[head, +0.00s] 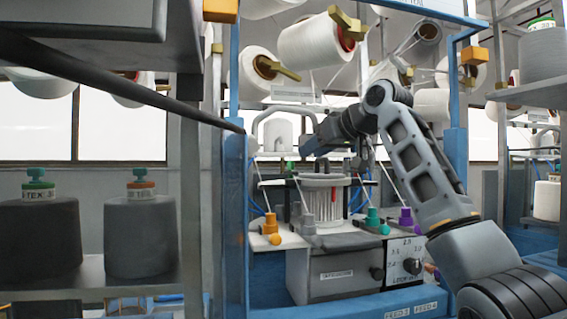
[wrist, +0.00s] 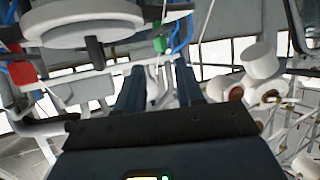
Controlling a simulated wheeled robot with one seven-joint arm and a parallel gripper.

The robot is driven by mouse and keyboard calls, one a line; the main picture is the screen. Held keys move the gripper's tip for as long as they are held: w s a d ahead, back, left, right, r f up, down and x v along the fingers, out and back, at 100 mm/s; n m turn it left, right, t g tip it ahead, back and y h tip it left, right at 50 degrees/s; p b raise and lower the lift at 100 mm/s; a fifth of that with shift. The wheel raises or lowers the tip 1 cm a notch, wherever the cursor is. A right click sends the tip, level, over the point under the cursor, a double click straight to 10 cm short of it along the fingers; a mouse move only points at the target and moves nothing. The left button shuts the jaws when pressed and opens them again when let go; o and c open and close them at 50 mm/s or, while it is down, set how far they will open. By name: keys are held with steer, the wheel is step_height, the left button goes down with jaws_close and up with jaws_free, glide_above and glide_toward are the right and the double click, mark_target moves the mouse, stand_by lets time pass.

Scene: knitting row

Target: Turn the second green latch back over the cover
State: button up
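The knitting machine's white cylinder head (head: 322,190) stands at the centre of the head view, with small coloured pieces around its top. In the wrist view a green block (wrist: 160,44) lies beyond my fingertips, and a round white part (wrist: 80,22) with a dark peg fills the upper left. I cannot tell which latch is the second.
Yarn cones hang above on the blue frame (head: 236,190). Orange, teal (head: 373,216) and purple (head: 405,217) yarn guides stand along the machine's front. A red block (wrist: 20,66) is at the wrist view's left. Dark cones (head: 140,235) stand on the left shelf.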

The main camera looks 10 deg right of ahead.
mark_target(291, 171)
steer(key=shift+p+x, duration=1.3)
steer(key=shift+x, duration=2.75)
steer(key=shift+r, duration=0.1)
